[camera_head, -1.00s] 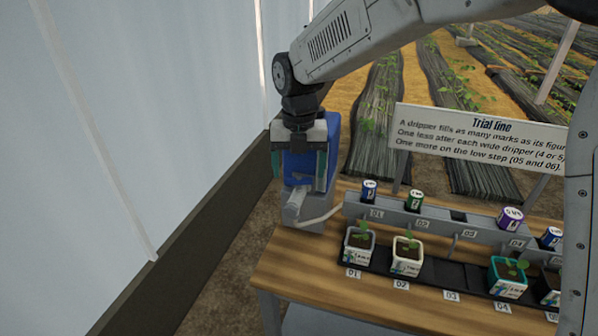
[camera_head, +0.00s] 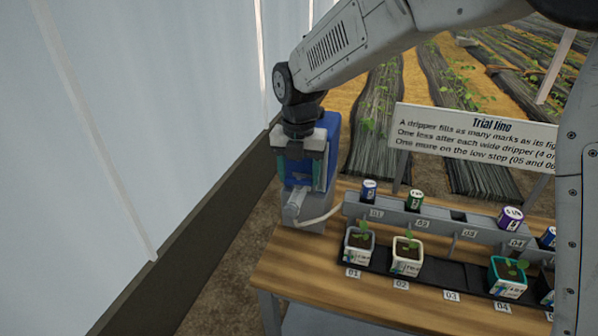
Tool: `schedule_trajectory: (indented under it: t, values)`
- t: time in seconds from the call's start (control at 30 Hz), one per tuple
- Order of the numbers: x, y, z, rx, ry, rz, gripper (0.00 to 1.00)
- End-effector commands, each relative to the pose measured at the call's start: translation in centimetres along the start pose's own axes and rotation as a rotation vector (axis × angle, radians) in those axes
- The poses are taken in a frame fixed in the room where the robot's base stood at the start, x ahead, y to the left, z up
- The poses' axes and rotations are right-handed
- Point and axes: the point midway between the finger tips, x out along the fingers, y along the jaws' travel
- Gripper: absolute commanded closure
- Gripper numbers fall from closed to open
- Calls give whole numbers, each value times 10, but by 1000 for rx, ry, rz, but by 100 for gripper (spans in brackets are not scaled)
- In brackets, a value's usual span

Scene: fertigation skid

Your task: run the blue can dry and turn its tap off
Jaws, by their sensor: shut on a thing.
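The blue can (camera_head: 332,130) stands on a grey stand (camera_head: 312,226) at the far left corner of the wooden bench. Its front is largely hidden behind my gripper (camera_head: 302,180). My gripper points down in front of the can and is shut on the can's tap, whose handle is mostly hidden between the fingers. Below the fingers a pale grey fitting (camera_head: 292,208) shows, with a white hose (camera_head: 322,218) running right to the dripper rail. The liquid level inside the can does not show.
The grey rail (camera_head: 435,222) carries blue, green and purple drippers. Potted seedlings stand in a black tray (camera_head: 432,277) before it, over number labels. A "Trial line" sign (camera_head: 470,135) stands behind. A pale wall (camera_head: 140,110) is close on the left.

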Motion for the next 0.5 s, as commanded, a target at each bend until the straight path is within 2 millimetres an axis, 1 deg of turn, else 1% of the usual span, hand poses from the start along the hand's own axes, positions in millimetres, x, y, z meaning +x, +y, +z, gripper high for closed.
schedule_trajectory:
  t: [0.13,0.4,0.43,0.5]
  values:
    - [0,0,0,75,0,1,65]
    - [-1,0,0,83,-1,1,65]
    - [-1,0,0,83,-1,1,36]
    - [-1,0,0,82,-1,1,20]
